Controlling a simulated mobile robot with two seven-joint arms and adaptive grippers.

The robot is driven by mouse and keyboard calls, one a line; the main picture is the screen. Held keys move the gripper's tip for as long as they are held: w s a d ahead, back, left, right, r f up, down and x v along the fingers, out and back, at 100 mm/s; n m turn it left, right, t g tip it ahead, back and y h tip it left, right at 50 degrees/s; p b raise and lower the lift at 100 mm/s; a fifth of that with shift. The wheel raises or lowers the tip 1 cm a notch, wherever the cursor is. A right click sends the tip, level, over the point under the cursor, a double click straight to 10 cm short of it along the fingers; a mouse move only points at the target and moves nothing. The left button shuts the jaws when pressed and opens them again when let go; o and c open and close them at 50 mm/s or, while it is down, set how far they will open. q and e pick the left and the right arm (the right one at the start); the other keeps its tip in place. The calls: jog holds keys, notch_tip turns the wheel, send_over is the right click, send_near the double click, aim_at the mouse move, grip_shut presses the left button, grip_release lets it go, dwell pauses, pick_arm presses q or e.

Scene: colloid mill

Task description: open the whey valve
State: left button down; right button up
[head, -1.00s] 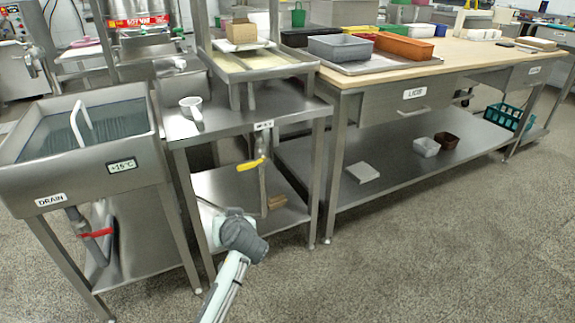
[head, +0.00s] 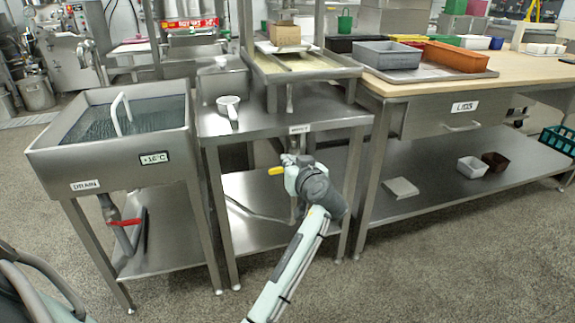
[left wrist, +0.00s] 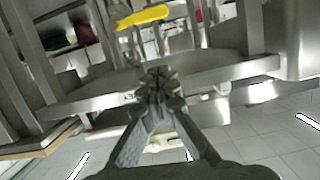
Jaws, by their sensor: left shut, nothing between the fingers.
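The whey valve's yellow lever (head: 277,170) sits under the front edge of the small steel table, below a label I read as whey. It lies nearly level, its free end to the left; my gripper hides the rest of the valve. In the left wrist view the yellow lever (left wrist: 143,17) shows at the top. My left gripper (head: 290,160) is right beside the lever in the head view. In the left wrist view its fingers (left wrist: 157,85) are shut and empty, with a gap between tips and lever. My right gripper is not in view.
The small steel table (head: 330,115) has legs and a lower shelf around the valve. A drain sink (head: 130,160) stands to the left. A wooden-topped bench (head: 450,90) with trays stands to the right. The floor in front is clear.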

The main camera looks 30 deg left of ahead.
pick_arm(q)
send_over(278, 171)
jog(key=s+d, duration=0.1)
jog(key=d, duration=0.1)
jog(key=f, duration=0.2)
jog(key=shift+a+f+b, duration=0.2)
jog(key=shift+f, duration=0.8)
jog(key=shift+a+f+b, duration=0.15)
jog(key=shift+f+b, duration=0.05)
jog(key=shift+f, duration=0.8)
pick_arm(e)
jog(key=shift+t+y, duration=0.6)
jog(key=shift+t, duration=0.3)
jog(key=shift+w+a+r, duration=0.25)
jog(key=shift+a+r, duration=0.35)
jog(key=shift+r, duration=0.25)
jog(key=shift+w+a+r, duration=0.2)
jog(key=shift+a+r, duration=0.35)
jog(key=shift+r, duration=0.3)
pick_arm(q)
jog(key=shift+s, duration=0.1)
